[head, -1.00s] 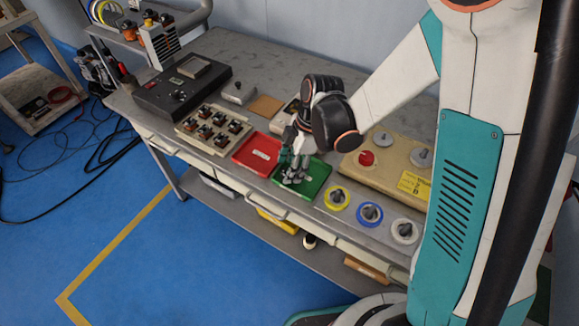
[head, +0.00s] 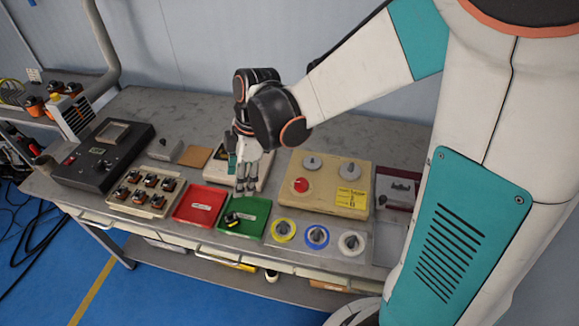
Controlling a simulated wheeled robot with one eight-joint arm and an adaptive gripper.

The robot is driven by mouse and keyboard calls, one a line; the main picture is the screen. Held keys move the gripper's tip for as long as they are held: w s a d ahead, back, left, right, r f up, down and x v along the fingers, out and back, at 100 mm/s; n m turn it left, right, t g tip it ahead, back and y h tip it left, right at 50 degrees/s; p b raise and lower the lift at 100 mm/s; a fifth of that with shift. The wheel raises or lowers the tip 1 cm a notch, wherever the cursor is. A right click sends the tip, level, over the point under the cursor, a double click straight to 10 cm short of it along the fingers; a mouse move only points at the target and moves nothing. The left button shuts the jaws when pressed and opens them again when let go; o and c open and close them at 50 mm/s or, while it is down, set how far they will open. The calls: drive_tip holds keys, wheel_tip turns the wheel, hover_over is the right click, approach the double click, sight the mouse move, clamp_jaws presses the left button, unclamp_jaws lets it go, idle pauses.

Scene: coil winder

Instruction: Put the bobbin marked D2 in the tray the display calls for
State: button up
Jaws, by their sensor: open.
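My gripper (head: 246,190) is open and empty, pointing down above the back part of the green tray (head: 254,228). A small dark bobbin (head: 233,217) lies in the green tray, below the fingers; its marking is too small to read. A cream rack (head: 122,203) further left holds several dark and orange bobbins (head: 151,180), also with no readable marks. A black console (head: 85,162) with a small screen (head: 112,132) stands at the left; I cannot read the screen.
A beige machine (head: 322,205) with a red knob, grey knobs and a yellow label stands right of my gripper. Yellow, blue and white ringed spools (head: 317,236) lie in front of it. A cream box (head: 252,173) is behind my gripper. A brown pad (head: 195,157) lies near the middle.

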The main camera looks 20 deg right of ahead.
drive_tip(key=s+d+r+m+t+h, duration=0.1)
drive_tip(key=s+d+r+m+t, duration=0.2)
drive_tip(key=s+d+r+m, duration=0.2)
drive_tip(key=s+d+r+m+t+h, duration=0.1)
drive_tip(key=s+d+r+m+t, duration=0.2)
drive_tip(key=s+r+m, duration=0.4)
drive_tip(key=d+m, duration=0.1)
drive_tip(key=m, duration=0.4)
drive_tip(key=shift+s+d+t+h, duration=0.3)
drive_tip(key=shift+d+t+h, duration=0.05)
drive_tip(key=shift+t+h, duration=0.05)
